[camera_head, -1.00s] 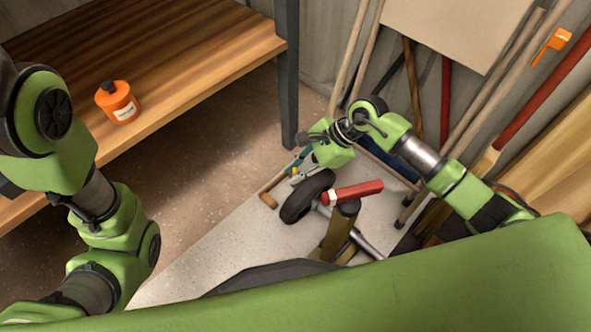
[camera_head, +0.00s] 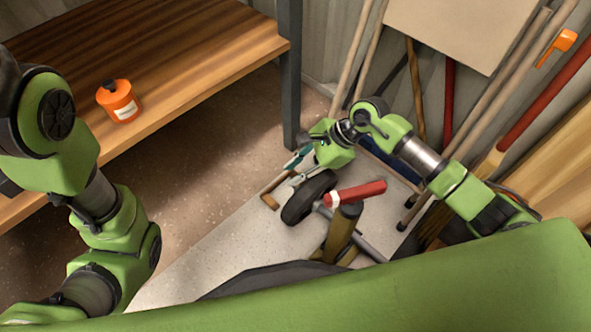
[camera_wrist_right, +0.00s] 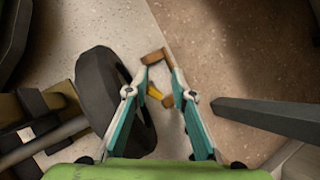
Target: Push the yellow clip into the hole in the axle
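A small yellow piece, which looks like the clip (camera_wrist_right: 155,93), shows between the fingers of my right gripper (camera_wrist_right: 158,66) in the right wrist view. It lies beside the outer side of the black wheel (camera_wrist_right: 98,95). Both fingers stand apart, and I see neither touching the clip. The grey axle (camera_wrist_right: 45,143) runs to the wheel from the left; its hole is not visible. In the head view, my right gripper (camera_head: 289,171) is just above and left of the wheel (camera_head: 308,197), and the axle (camera_head: 366,240) runs down right from it. My left gripper is out of view.
A wooden-handled tool (camera_head: 270,195) lies near the wheel. A wooden bench (camera_head: 180,45) holds an orange bottle (camera_head: 118,103). Long handles lean at the right; the floor at left is clear.

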